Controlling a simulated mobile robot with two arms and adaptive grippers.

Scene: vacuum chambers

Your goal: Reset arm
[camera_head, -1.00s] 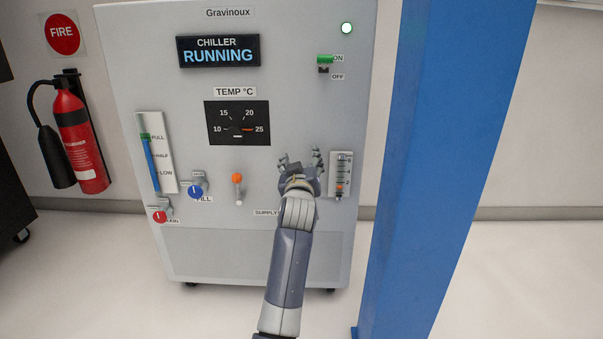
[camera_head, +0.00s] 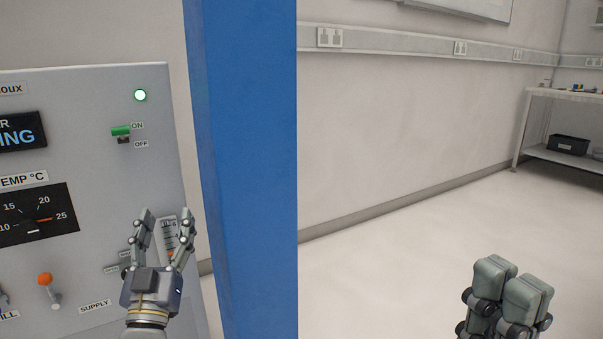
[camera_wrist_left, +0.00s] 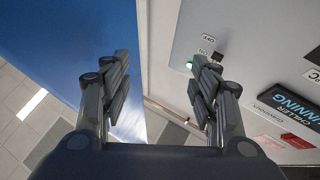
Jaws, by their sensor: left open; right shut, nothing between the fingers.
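My left gripper (camera_head: 166,216) is open and empty, with its fingers pointing up, in front of the lower right part of the grey chiller panel (camera_head: 110,90). It partly covers the flow gauge (camera_head: 170,228). In the left wrist view its two fingers (camera_wrist_left: 160,62) are spread apart with nothing between them. My right gripper (camera_head: 511,279) is at the lower right of the head view, shut and empty, over open floor.
A blue post (camera_head: 243,170) stands just right of the chiller and my left gripper. The chiller's green switch (camera_head: 121,131) is at ON, and its green lamp (camera_head: 140,95) is lit. A shelf table (camera_head: 562,150) stands far right. The floor between is clear.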

